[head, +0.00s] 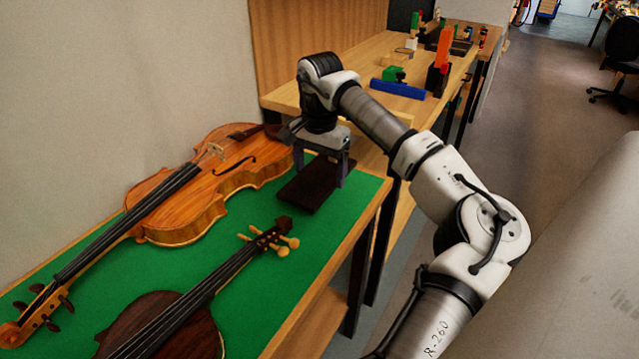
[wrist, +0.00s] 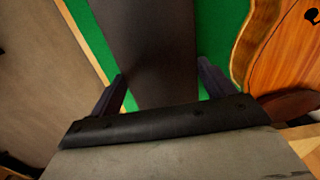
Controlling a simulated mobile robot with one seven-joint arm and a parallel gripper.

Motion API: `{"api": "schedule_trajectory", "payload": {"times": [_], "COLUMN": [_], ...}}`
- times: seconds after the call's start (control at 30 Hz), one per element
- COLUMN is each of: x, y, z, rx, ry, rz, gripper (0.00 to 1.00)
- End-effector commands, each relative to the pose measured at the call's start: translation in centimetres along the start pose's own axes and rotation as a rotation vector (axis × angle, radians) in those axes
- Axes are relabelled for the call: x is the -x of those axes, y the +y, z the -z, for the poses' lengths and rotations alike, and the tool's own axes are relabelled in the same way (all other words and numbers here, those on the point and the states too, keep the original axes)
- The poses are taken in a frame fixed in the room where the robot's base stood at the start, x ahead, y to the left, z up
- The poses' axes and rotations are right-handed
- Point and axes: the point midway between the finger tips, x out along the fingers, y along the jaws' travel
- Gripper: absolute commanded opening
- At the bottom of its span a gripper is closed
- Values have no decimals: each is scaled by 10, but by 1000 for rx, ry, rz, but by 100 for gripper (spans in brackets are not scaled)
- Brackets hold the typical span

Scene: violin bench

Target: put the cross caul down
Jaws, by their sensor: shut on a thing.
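The cross caul (head: 305,188) is a dark brown flat bar over the right part of the green mat (head: 262,214). My gripper (head: 322,170) points down and is shut on the caul, with one finger at each side edge. In the wrist view the caul (wrist: 150,45) runs away from between the fingers of my gripper (wrist: 162,78), with green mat on both sides. The caul looks level and very low; I cannot tell whether it touches the mat. Its end under the gripper is partly hidden.
An orange-brown violin (head: 190,195) lies just left of the caul, and a darker one (head: 175,320) lies at the front. The bench edge (head: 345,250) is close on the right. Behind is another bench with a blue block (head: 398,89) and a green tool (head: 394,74).

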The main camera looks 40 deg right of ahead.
Motion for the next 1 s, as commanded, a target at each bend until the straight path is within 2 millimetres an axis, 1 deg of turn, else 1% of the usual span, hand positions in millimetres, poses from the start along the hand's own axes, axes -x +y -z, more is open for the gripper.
{"api": "schedule_trajectory", "payload": {"times": [0.13,0.3,0.33,0.6,0.7,0.73,0.87,1.0], "x": [-14,-39,-41,-43,-47,-47,-46,-46], "y": [0,0,0,0,0,0,0,0], "z": [-1,-1,0,0,0,0,0,0], "rx": [0,0,0,0,0,0,0,0], "ry": [-3,-3,-2,0,0,-1,-1,-1], "rz": [0,1,0,0,-1,-1,-1,-1], "gripper": [55,55,55,55,55,83,100,100]}}
